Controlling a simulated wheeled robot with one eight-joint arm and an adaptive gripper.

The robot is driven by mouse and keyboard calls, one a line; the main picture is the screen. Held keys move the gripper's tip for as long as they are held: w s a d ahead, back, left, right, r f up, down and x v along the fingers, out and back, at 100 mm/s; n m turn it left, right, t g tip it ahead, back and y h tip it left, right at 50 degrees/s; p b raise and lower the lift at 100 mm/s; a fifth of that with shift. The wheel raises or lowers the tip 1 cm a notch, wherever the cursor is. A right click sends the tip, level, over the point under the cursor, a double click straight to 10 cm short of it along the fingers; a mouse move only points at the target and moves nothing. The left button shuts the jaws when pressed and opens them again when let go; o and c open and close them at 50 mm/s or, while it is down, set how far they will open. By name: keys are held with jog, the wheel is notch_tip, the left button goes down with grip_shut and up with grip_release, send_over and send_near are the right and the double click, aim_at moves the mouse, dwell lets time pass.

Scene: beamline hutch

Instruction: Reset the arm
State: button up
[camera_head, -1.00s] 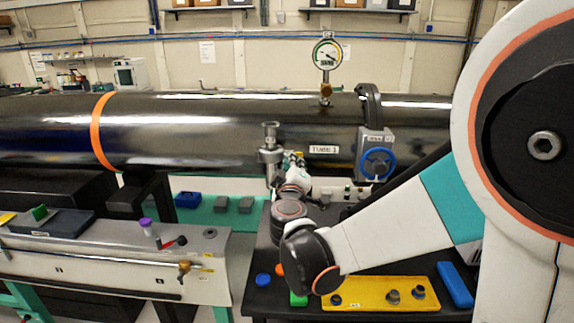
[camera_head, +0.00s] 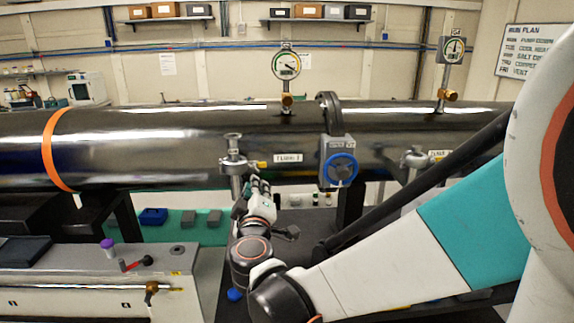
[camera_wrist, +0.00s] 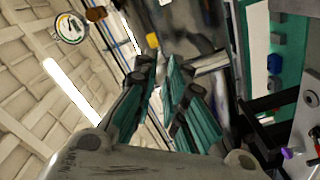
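My gripper (camera_head: 256,184) is at the end of my bent arm, in front of the large dark beam pipe (camera_head: 120,135). Nothing shows held there.
A blue-wheeled valve (camera_head: 340,167) and a round gauge (camera_head: 286,66) are on the pipe, right of my gripper. A grey bench (camera_head: 90,285) with a red-handled part stands at the lower left.

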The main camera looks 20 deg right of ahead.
jog(key=s+d+f+m+g, duration=0.55)
jog(key=s+d, duration=0.25)
jog(key=s, duration=0.3)
jog(key=s+a+f+m+g+y, duration=0.1)
jog(key=s+a+f+g+y, duration=0.1)
jog(key=s, duration=0.5)
jog(key=s+a+f+m+g+y+b, duration=0.1)
jog(key=s+a+f+g+y, duration=0.1)
jog(key=s, duration=0.5)
jog(key=shift+a+f+g+y, duration=0.35)
jog(key=shift+a+f+y, duration=0.4)
jog(key=shift+a, duration=0.35)
